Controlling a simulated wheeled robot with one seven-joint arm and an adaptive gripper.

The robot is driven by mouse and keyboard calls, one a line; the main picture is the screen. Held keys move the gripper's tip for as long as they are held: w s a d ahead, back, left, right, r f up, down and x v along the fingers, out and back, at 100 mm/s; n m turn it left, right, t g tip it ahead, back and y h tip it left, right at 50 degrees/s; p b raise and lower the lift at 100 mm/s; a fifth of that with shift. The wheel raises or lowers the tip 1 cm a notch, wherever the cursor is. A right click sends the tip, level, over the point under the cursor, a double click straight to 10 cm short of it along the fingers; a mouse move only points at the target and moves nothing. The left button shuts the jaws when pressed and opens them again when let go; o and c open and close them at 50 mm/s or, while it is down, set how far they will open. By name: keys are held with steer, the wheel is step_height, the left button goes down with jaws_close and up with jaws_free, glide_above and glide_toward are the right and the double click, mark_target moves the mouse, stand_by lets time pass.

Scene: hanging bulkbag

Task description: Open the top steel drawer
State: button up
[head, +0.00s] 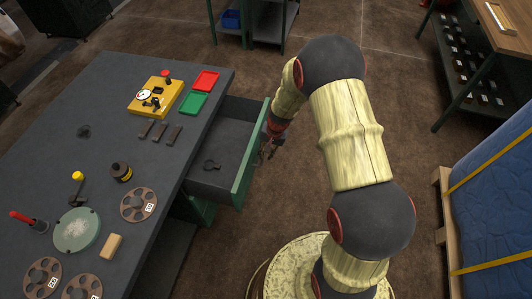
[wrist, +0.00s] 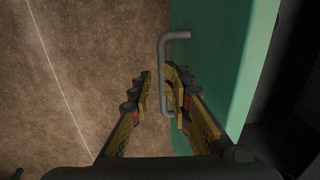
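The top steel drawer (head: 222,148) is pulled out from the grey-topped workbench, with its green front (head: 250,155) facing right. A small dark tool lies inside it. In the wrist view, the green drawer front (wrist: 220,70) fills the right side and carries a grey bar handle (wrist: 162,75). My gripper (head: 270,148) is at the outer side of the drawer front. In the wrist view, my gripper's fingers (wrist: 157,88) are apart. The handle bar shows between them, close to or touching the right finger; contact cannot be told.
The workbench top (head: 110,105) holds a yellow fixture (head: 155,97), red and green trays (head: 206,81), and several reels. A blue padded load (head: 500,190) on a wooden pallet stands at the right. Brown floor is open beyond the drawer.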

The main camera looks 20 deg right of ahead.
steer(key=shift+s, duration=0.2)
step_height(320, 180, up, 9)
steer(key=d+p, duration=0.1)
steer(key=p, duration=0.5)
steer(key=shift+s+d, duration=0.25)
steer(key=shift+s, duration=0.1)
stand_by(0.4)
step_height(320, 180, up, 12)
steer(key=s+d, duration=0.1)
steer(key=shift+s+d+f, duration=0.2)
steer(key=shift+d, duration=0.2)
